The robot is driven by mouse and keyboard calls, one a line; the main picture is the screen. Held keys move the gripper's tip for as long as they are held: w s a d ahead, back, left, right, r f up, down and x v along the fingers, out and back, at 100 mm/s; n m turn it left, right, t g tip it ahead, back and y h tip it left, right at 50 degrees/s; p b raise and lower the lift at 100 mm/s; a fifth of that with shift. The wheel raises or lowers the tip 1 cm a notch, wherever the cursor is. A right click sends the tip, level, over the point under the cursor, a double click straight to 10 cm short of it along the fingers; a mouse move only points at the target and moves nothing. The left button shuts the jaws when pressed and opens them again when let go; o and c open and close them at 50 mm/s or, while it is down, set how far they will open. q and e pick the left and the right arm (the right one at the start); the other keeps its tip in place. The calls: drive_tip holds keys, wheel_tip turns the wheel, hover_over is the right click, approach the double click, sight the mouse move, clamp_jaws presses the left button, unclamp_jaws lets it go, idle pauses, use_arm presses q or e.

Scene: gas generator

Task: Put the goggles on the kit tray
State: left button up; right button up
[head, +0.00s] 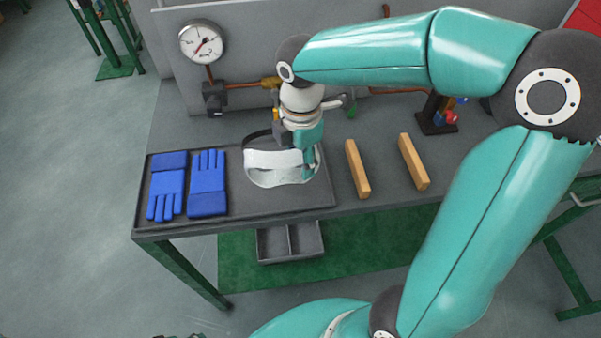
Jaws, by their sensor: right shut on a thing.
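The goggles (272,172), clear with a dark strap, are over the right part of the dark kit tray (270,206). My right gripper (303,163) points down at their right side and is shut on them. I cannot tell whether the goggles touch the tray floor or hang just above it. Two blue gloves (187,184) lie on the left part of the tray. My left gripper does not show clearly; only a small dark piece is at the bottom edge.
Two wooden blocks (357,168) (414,161) lie on the bench right of the tray. A pressure gauge (201,41) and copper piping stand behind. A grey divided bin (289,241) sits below the bench front. A dark stand (436,116) is at the back right.

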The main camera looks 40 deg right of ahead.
drive_tip(key=shift+f, duration=2.6)
drive_tip(key=shift+f, duration=0.15)
drive_tip(key=o, duration=1.2)
drive_tip(key=shift+c, duration=0.2)
wheel_tip(320, 180, up, 12)
drive_tip(key=shift+r+p, duration=0.2)
drive_tip(key=shift+p, duration=0.15)
drive_tip(key=shift+f, duration=0.1)
